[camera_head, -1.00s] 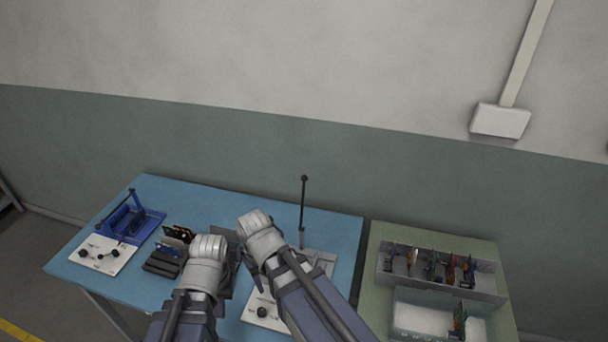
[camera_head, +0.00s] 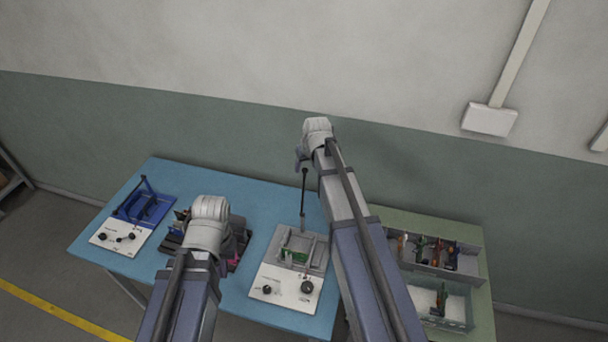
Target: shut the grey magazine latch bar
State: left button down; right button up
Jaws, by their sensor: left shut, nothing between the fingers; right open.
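The grey magazine (camera_head: 318,249) sits on the front right of the blue table, with a green board (camera_head: 296,255) in it. Its latch bar (camera_head: 303,200) stands upright, raised from the back of the magazine. My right gripper (camera_head: 301,160) is open at the top of the bar; I cannot tell whether it touches it. My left gripper (camera_head: 210,222) is shut and empty over the dark rack (camera_head: 240,240) left of the magazine. Its fingertips are hidden behind the hand.
A white panel with black knobs (camera_head: 283,289) lies in front of the grey magazine. A blue magazine (camera_head: 153,206) with its own panel (camera_head: 117,238) stands at the left. A green table (camera_head: 400,221) at the right holds a grey divided bin (camera_head: 468,276) and a clear tray (camera_head: 458,310).

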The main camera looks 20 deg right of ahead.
aim_at(303, 192)
jog(key=b+x, duration=0.6)
jog(key=x, duration=0.1)
jog(key=shift+f, duration=0.2)
grip_shut()
dwell(0.4)
dwell(0.9)
